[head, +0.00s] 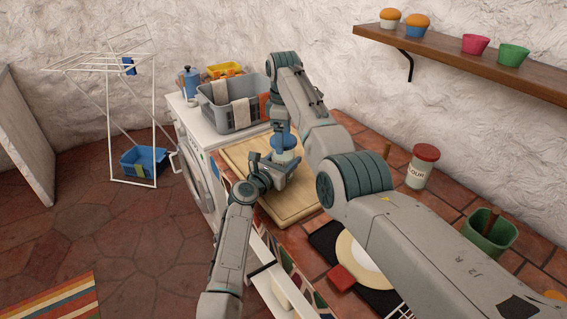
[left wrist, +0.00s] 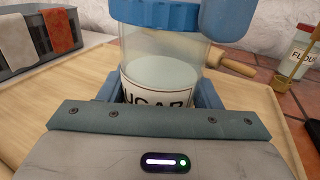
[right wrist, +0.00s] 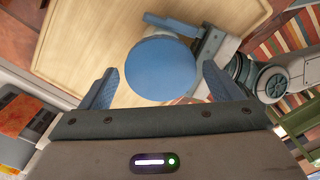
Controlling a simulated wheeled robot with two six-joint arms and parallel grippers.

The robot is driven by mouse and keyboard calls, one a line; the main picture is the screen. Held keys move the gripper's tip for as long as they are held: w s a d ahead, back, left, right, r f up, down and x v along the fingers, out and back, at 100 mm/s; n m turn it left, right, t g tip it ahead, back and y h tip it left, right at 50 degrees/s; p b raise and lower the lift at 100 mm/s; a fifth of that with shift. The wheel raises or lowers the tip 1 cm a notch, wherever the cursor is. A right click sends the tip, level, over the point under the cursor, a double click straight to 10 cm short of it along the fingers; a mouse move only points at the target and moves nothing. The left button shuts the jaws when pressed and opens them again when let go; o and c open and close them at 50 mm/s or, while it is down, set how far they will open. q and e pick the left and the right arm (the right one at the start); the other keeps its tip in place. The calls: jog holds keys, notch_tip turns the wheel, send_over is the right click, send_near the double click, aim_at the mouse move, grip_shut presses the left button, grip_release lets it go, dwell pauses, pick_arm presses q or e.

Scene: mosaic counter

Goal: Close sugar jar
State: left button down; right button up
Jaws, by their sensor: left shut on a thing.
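The sugar jar (head: 285,156) is clear with a "SUGAR" label and white contents, upright over the wooden board (head: 307,196). My left gripper (head: 279,168) is shut around its body; the label shows between the fingers in the left wrist view (left wrist: 157,98). The round blue lid (right wrist: 162,69) is at the jar's top; it also shows in the left wrist view (left wrist: 155,15). I cannot tell whether it is fully seated. My right gripper (right wrist: 160,85) is above, open, its fingers on either side of the lid with gaps. In the head view it is largely hidden.
A grey basket (head: 226,116) with cloths stands behind on the white washing machine. A flour jar (head: 420,170) with a red lid and a green pot (head: 489,235) stand to the right. A plate (head: 365,262) and a red block (head: 341,279) lie nearer.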

jog(key=c, duration=0.8)
jog(key=m, duration=0.6)
jog(key=shift+m, duration=0.4)
jog(key=m, duration=0.5)
jog(key=o, duration=1.2)
jog(key=shift+c, duration=0.2)
notch_tip(320, 180, up, 12)
